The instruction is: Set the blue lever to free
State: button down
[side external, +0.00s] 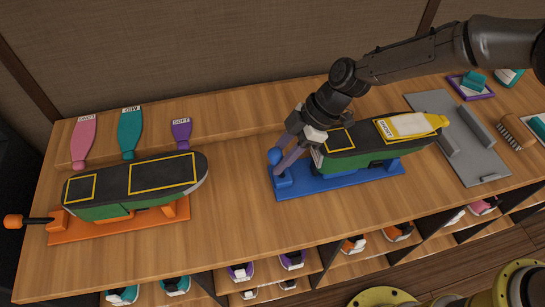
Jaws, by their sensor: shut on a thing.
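The blue lever (275,157) has a round knob and stands upright at the left end of a blue base (340,182). My gripper (285,158) is down at this end of the base and shut on the lever, with the knob showing at its left side. The fingers partly hide the lever's shaft. A dark-topped, green-sided block (345,160) sits on the blue base, right of my gripper. A yellow labelled piece (408,126) lies on its top, inside a yellow outline. I cannot read any mark for the lever's settings.
A similar block (105,195) sits on an orange base (120,227) with an orange-knobbed lever (13,221) at left. Pink (85,142), teal (130,135) and purple (181,135) pieces lie behind it. A grey tray (490,178) is at right. The bench between the bases is clear.

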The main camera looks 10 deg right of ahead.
jog(key=shift+d+f, duration=0.3)
jog(key=shift+d, duration=0.45)
jog(key=shift+d+f, duration=0.15)
jog(key=shift+f, duration=0.05)
jog(key=c, duration=0.9)
grip_release()
jog(key=o, duration=0.4)
jog(key=shift+r, duration=0.15)
jog(key=shift+a+r, duration=0.1)
jog(key=shift+a, duration=0.1)
jog(key=shift+r, duration=0.25)
jog(key=v, duration=1.3)
jog(key=shift+d+r, duration=0.15)
